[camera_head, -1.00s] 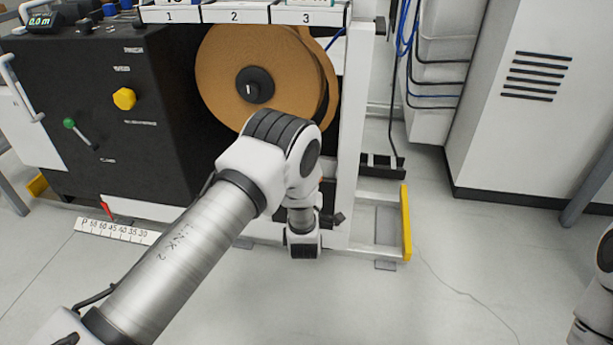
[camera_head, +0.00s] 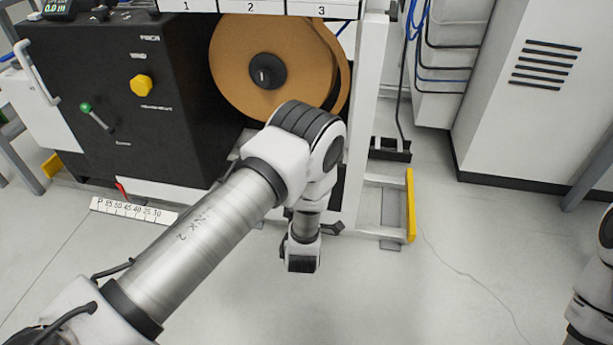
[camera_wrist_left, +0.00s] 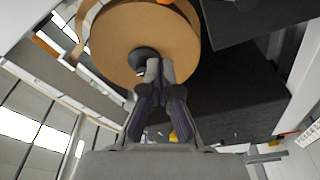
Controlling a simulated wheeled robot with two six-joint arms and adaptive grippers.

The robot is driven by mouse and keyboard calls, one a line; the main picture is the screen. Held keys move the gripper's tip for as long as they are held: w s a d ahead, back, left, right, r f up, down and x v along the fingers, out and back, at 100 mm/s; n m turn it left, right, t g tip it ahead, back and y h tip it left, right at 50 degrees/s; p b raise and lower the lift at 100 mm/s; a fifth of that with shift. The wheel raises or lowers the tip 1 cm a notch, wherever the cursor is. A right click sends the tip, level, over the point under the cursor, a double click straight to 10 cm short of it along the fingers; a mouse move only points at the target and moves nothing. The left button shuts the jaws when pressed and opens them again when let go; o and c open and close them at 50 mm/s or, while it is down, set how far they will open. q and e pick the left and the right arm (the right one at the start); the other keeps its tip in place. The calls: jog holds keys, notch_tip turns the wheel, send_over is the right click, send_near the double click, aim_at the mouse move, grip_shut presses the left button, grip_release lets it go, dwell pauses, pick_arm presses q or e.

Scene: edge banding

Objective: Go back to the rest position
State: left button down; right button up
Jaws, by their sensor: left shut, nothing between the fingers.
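My left gripper (camera_wrist_left: 157,82) shows in the left wrist view with its fingers together and nothing between them. Beyond its fingertips is the brown edge-band reel (camera_wrist_left: 120,45) with a dark hub. In the head view, my left arm reaches in from the lower left, in front of the edge-banding machine (camera_head: 150,115). Its wrist hangs down below the reel (camera_head: 235,70), and its fingers are not clear there. Part of my right arm shows at the right edge, but its gripper is outside the picture.
Numbered bins 1, 2 and 3 (camera_head: 250,8) sit above the reel. A yellow-ended floor frame (camera_head: 410,205) stands right of my left wrist. A white scale strip (camera_head: 135,210) lies along the machine's foot. A grey cabinet (camera_head: 525,100) stands at right. The front floor is clear.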

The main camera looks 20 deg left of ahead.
pick_arm(q)
jog(key=s+a+f+m+g+h, duration=0.2)
jog(key=s+f+m+g, duration=0.15)
jog(key=s+f, duration=0.3)
jog(key=s+a+f+m+g+h, duration=0.2)
jog(key=s+f+g, duration=0.35)
jog(key=s, duration=0.25)
jog(key=s+d+f+m+g+h, duration=0.1)
jog(key=s+d+f+m+g, duration=0.2)
jog(key=s, duration=0.4)
jog(key=s+d+m+g+h, duration=0.1)
jog(key=s+m+g, duration=0.25)
jog(key=s, duration=0.45)
jog(key=s+d+f+m+g+h, duration=0.1)
jog(key=s+d+f+m+g, duration=0.1)
jog(key=s+m, duration=0.35)
notch_tip(320, 180, up, 35)
jog(key=s+n+p, duration=0.1)
jog(key=p, duration=3.3)
jog(key=shift+s+a+f, duration=0.15)
jog(key=shift+a, duration=0.15)
jog(key=shift+p, duration=0.3)
